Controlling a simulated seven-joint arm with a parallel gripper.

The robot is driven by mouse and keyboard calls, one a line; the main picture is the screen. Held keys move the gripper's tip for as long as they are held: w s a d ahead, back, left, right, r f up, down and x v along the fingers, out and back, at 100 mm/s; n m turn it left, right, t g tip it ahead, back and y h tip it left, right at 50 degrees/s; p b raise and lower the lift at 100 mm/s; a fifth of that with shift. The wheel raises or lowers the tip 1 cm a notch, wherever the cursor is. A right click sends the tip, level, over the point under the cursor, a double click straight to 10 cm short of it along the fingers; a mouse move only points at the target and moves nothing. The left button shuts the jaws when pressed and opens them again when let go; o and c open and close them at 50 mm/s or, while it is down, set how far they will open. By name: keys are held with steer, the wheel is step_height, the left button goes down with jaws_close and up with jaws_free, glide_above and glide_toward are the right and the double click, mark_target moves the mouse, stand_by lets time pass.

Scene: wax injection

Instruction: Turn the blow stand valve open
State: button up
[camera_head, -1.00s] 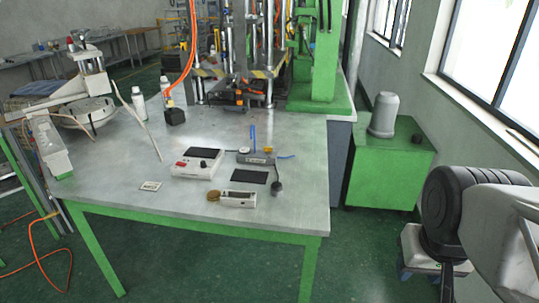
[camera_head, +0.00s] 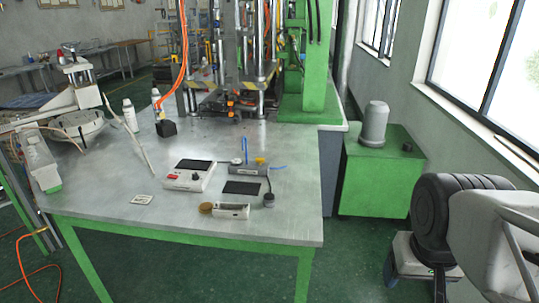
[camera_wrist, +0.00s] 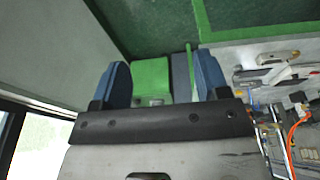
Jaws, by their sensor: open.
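On the table, a small grey fitting (camera_head: 247,169) with thin blue tubes and a small yellow part sits behind a dark pad. It may be the blow stand with its valve, but it is too small for me to tell the valve or its position. My gripper (camera_wrist: 163,80) shows in the wrist view with its two blue-tipped fingers apart and nothing between them. It is away from the table objects and touches nothing visible. I cannot make out the gripper in the head view.
The metal table (camera_head: 100,195) carries a white control box (camera_head: 188,178), a dark pad (camera_head: 241,188), a small white open box (camera_head: 232,211) and a round brown piece (camera_head: 205,208). A green press (camera_head: 308,60) stands behind. A green cabinet (camera_head: 380,180) is right. Green floor lies in front.

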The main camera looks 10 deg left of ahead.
steer(key=w+a+r+n+t+h, duration=0.1)
steer(key=w+n+t+h, duration=0.35)
steer(key=w, duration=1.05)
steer(key=w+r+n+g+h, duration=0.1)
steer(key=w+n+h, duration=0.1)
steer(key=w+n, duration=0.95)
steer(key=w+a+f+n+t, duration=0.2)
steer(key=w+a, duration=0.3)
steer(key=w, duration=0.5)
steer(key=w+a+f+n+t, duration=0.15)
steer(key=w+a, duration=0.35)
steer(key=w, duration=0.6)
steer(key=n+t+y, duration=0.4)
steer(key=n+y, duration=0.3)
steer(key=n, duration=1)
glide_toward(260, 159)
steer(key=w, duration=0.2)
steer(key=shift+w+a+f+m, duration=0.2)
steer(key=shift+f+m, duration=0.05)
steer(key=shift+f, duration=0.1)
steer(key=shift+w, duration=0.1)
steer(key=shift+x, duration=3.8)
steer(key=shift+d, duration=0.15)
